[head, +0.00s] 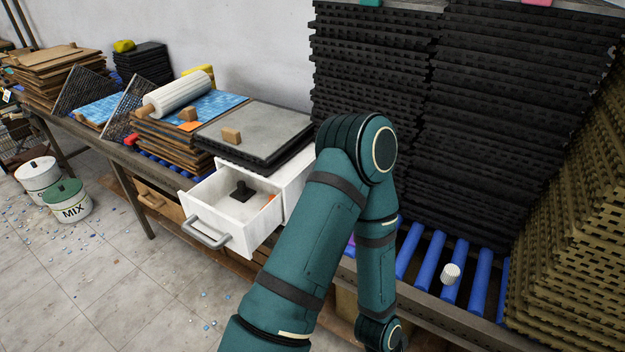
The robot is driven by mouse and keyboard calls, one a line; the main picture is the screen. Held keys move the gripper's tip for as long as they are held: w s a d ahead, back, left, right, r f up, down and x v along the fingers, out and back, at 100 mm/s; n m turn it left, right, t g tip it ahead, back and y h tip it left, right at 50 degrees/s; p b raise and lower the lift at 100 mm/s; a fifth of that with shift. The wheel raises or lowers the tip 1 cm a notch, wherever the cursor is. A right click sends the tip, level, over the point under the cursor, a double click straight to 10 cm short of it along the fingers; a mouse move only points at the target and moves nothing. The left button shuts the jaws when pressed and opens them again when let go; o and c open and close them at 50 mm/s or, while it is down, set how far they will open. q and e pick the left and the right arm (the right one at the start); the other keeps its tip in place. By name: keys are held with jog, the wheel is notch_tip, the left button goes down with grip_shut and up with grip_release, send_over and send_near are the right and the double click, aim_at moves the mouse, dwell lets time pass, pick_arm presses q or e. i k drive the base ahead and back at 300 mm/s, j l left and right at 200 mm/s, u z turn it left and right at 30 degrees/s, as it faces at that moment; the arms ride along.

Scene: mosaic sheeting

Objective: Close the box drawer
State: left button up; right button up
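The white box drawer (214,194) is pulled well out of its white box (292,180) and faces the lower left. A grey bar handle (206,236) is on its front. A small black object (243,191) lies inside, and a bit of orange (271,197) shows near the back right. One of my teal arms rises from the bottom middle, bends, and comes down right of the drawer. It hides the right part of the box. Neither of my grippers shows.
Dark sheets and a grey slab (270,130) with a wooden block (231,135) lie on the box. Tall stacks of black mats (470,110) stand behind my arm, and blue rollers (481,280) lie at right. Buckets (68,201) stand on the floor at left. Floor in front of the drawer is open.

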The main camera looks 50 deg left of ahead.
aim_at(240, 227)
jog(key=u, duration=2.35)
